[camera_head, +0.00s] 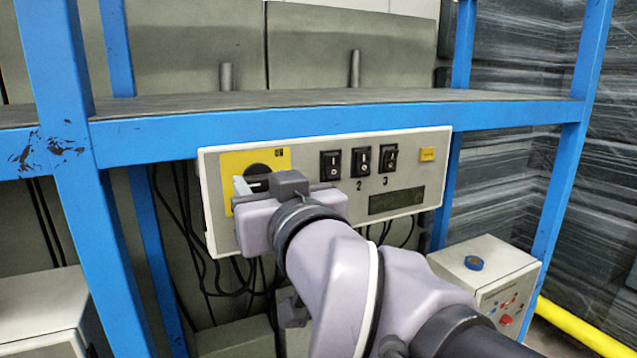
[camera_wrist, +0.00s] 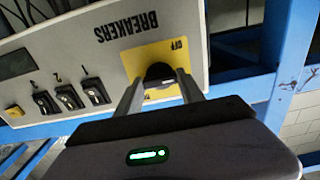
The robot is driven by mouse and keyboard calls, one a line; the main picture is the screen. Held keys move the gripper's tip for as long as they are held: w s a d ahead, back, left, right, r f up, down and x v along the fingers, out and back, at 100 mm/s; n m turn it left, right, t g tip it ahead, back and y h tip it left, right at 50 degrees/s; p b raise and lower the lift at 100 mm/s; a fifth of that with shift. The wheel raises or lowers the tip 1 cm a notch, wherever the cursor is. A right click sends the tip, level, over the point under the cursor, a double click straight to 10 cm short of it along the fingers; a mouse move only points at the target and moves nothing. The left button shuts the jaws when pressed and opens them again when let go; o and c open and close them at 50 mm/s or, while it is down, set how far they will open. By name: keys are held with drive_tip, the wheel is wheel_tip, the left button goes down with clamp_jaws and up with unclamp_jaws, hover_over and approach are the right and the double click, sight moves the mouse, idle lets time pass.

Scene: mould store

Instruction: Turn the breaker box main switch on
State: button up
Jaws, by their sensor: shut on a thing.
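The breaker box (camera_head: 418,170) is a pale grey panel under the blue shelf. Its main switch is a black rotary knob (camera_head: 258,169) on a yellow plate (camera_head: 232,163) at the panel's left end. In the wrist view the box (camera_wrist: 60,50) appears upside down, with "BREAKERS" and "OFF" lettering beside the knob (camera_wrist: 160,71). My gripper (camera_head: 256,184) is at the knob from the front. In the wrist view my gripper (camera_wrist: 160,82) has one finger on each side of the knob and is shut on it. My gripper partly covers the knob and plate in the head view.
The blue rack post (camera_head: 75,200) stands left. Cables hang below the box. A grey control box (camera_head: 484,264) with a red button stands lower right.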

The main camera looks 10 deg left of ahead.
drive_tip(key=c, duration=0.4)
drive_tip(key=shift+o, duration=0.2)
drive_tip(key=shift+m+b, duration=0.3)
drive_tip(key=shift+m, duration=0.1)
drive_tip(key=shift+f+m+b, duration=0.1)
drive_tip(key=shift+m+b, duration=0.65)
drive_tip(key=shift+m, duration=0.25)
drive_tip(key=m+b, duration=0.1)
drive_tip(key=m, duration=0.4)
drive_tip(key=shift+b, duration=0.4)
drive_tip(key=m+b, duration=0.1)
drive_tip(key=m, duration=0.4)
drive_tip(key=shift+m, duration=0.4)
drive_tip(key=shift+r+m, duration=0.2)
drive_tip(key=shift+m, duration=2)
